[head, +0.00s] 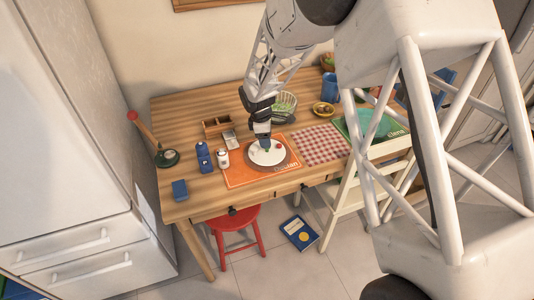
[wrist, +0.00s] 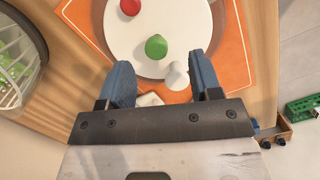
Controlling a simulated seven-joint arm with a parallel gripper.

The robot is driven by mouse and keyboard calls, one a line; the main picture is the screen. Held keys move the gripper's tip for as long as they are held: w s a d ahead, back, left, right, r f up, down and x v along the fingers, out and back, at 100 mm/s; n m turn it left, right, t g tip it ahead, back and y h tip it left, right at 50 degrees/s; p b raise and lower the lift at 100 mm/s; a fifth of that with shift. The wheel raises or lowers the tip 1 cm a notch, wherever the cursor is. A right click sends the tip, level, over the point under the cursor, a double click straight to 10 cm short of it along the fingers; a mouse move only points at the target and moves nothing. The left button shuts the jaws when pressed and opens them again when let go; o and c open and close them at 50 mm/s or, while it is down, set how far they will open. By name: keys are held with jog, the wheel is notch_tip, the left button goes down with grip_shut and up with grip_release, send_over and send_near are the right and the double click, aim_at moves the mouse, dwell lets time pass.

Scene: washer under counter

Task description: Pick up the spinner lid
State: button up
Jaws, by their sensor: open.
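The spinner lid appears to be the white round disc (head: 267,153) on the orange mat in the head view. In the wrist view the white disc (wrist: 130,35) fills the upper middle, with a green knob (wrist: 156,47), a red knob (wrist: 130,7) and a small white peg (wrist: 177,76) on it. My gripper (head: 264,140) is over the disc in the head view. In the wrist view its blue fingers (wrist: 163,78) are open and apart, near the disc's lower edge, with the green knob just beyond the gap. Nothing is held. Whether the fingers touch the disc cannot be told.
The orange mat (head: 240,177) lies on the wooden table (head: 190,112). A clear bowl with green contents (head: 285,106) stands behind. Blue (head: 203,156) and white (head: 223,158) containers stand left of the disc. A checkered cloth (head: 320,144) lies right. A white chair (head: 345,195) stands in front.

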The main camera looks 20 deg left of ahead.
aim_at(267, 150)
dwell(0.3)
jog(key=shift+w+d+f, duration=0.1)
jog(key=shift+w+f, duration=0.05)
jog(key=shift+f, duration=1.2)
jog(key=shift+w+d+f, duration=0.1)
jog(key=shift+w+f, duration=0.05)
jog(key=shift+f, duration=1.15)
jog(key=shift+c, duration=0.3)
jog(key=shift+a, duration=0.1)
grip_shut()
jog(key=shift+r, duration=0.2)
